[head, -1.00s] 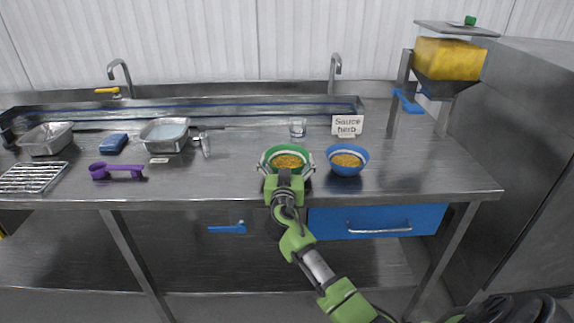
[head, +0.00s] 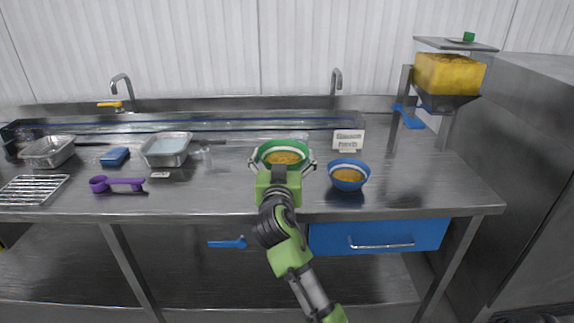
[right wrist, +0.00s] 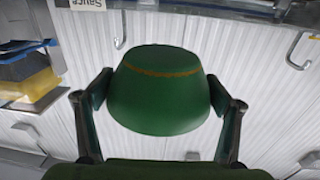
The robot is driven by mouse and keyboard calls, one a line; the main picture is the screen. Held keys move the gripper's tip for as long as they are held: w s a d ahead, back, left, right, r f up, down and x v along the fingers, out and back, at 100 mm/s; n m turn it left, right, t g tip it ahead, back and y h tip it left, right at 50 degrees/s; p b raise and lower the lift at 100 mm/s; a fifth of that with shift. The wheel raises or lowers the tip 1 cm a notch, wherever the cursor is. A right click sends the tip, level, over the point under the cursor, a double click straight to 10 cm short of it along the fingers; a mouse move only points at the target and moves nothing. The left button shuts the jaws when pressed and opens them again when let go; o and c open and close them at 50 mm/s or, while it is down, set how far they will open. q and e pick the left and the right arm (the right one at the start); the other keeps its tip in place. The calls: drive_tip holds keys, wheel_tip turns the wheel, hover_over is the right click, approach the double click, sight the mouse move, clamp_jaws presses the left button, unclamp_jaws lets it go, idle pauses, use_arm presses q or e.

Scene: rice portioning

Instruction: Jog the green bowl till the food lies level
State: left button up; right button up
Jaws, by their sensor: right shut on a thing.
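The green bowl (head: 262,152) is in the head view, right of the middle of the counter, with a pale band inside and yellow-orange food (head: 283,158) in it. It appears held above the counter. My right gripper (head: 284,165) is shut on it, one finger on each side. In the right wrist view the bowl's green outer side (right wrist: 160,95) shows between the fingers (right wrist: 160,92), with a thin yellow line across it. The food is hidden there. How level the food lies is too small to tell. My left gripper is not in view.
A blue bowl (head: 348,184) with similar food stands just right of the green one. A sign (head: 348,140) stands behind it. A yellow-filled hopper (head: 448,74) is at the right. Metal trays (head: 166,150), a purple scoop (head: 118,184) and a wire rack (head: 33,189) lie left.

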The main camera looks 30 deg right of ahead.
drive_tip(key=s+a+r, duration=0.3)
drive_tip(key=s+a, duration=0.2)
use_arm(q)
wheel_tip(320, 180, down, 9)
drive_tip(key=b, duration=0.9)
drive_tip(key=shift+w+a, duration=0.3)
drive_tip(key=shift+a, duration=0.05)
use_arm(e)
wheel_tip(320, 180, down, 10)
drive_tip(key=shift+s, duration=0.2)
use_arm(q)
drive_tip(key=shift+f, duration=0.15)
